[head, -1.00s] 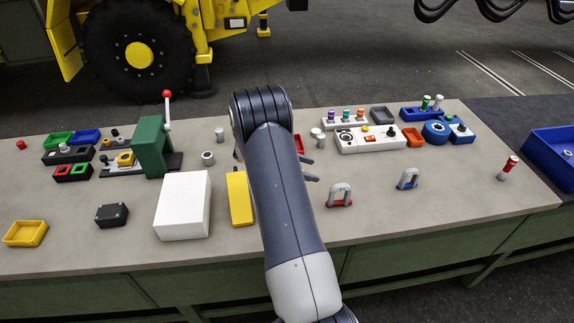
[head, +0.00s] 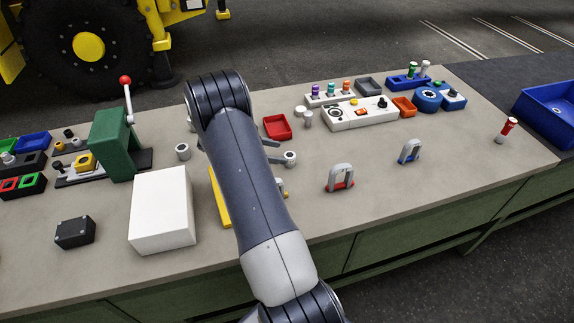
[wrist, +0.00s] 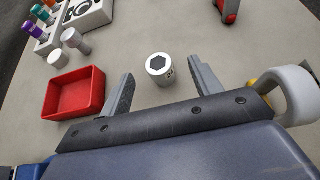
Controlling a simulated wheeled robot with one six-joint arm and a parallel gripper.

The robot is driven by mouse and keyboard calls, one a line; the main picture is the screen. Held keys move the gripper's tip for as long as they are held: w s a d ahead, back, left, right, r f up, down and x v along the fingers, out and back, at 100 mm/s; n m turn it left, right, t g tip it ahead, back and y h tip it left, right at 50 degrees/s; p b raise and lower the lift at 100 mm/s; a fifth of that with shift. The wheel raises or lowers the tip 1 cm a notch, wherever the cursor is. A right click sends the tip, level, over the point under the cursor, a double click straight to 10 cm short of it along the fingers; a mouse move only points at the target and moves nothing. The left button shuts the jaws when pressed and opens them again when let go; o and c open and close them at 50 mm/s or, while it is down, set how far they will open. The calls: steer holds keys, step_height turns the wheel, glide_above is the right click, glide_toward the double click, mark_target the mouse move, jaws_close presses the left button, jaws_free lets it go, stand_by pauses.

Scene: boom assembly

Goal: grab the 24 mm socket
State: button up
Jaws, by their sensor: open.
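A short grey metal socket (wrist: 159,70) with a dark hexagonal hole stands upright on the bench in the wrist view. Its side has a small dark marking that I cannot read, so I cannot confirm the size. My gripper (wrist: 160,67) is open, with one finger on each side of the socket and a gap to both. In the head view the same socket (head: 290,159) shows just right of my arm, beside my fingers (head: 273,151). Another socket (head: 183,151) stands left of my arm.
A red tray (wrist: 75,94) lies left of my gripper. Two grey cylindrical parts (head: 308,119) stand near the white control box (head: 360,114). A red-footed shackle (head: 340,178) stands to the right. A white block (head: 162,210) is left of my arm.

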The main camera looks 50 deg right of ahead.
mark_target(287, 155)
steer(key=shift+d+f+b, duration=0.1)
steer(key=shift+f+b, duration=0.2)
steer(key=shift+f, duration=0.45)
steer(key=shift+p+x, duration=0.55)
steer(key=shift+x, duration=0.8)
steer(key=p+x, duration=0.1)
steer(key=x, duration=0.2)
steer(key=shift+d, duration=0.45)
steer(key=shift+s+d+f, duration=0.15)
steer(key=shift+d+f, duration=0.1)
steer(key=shift+d, duration=0.1)
steer(key=shift+c, duration=0.5)
steer(key=c, duration=1.1)
